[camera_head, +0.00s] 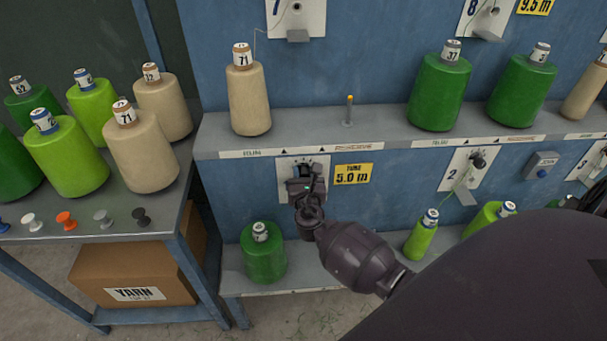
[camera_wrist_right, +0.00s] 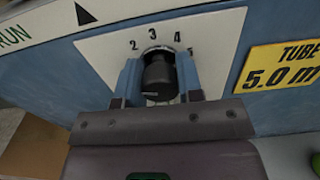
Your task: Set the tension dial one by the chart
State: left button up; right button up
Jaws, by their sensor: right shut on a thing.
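The tension dial one is a dark knob (camera_wrist_right: 158,78) on a white plate (camera_wrist_right: 215,50) with the numbers 2, 3, 4 and 5 readable around it in the right wrist view. My right gripper (camera_wrist_right: 160,85) has its blue fingers on both sides of the knob and is shut on it. In the head view my right gripper (camera_head: 306,180) covers most of the plate (camera_head: 283,174) and hides the knob. The knob's pointer setting cannot be made out. No chart can be identified in these frames. My left gripper is not in view.
A yellow "TUBE 5.0 m" label (camera_head: 353,174) is right of the plate. A beige cone (camera_head: 248,100) and a small peg (camera_head: 349,110) stand on the shelf above. A green cone (camera_head: 264,258) stands below. A second dial (camera_head: 478,161) is farther right. Several cones fill the left table (camera_head: 70,225).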

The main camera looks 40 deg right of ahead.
jog(key=shift+f+m+b, duration=0.25)
jog(key=shift+m+b, duration=0.05)
jog(key=shift+m, duration=0.4)
jog(key=shift+m+b, duration=0.45)
jog(key=shift+m, duration=0.65)
jog(key=shift+m+b, duration=0.4)
jog(key=shift+m, duration=0.8)
jog(key=shift+r+m, duration=0.15)
jog(key=shift+m, duration=0.25)
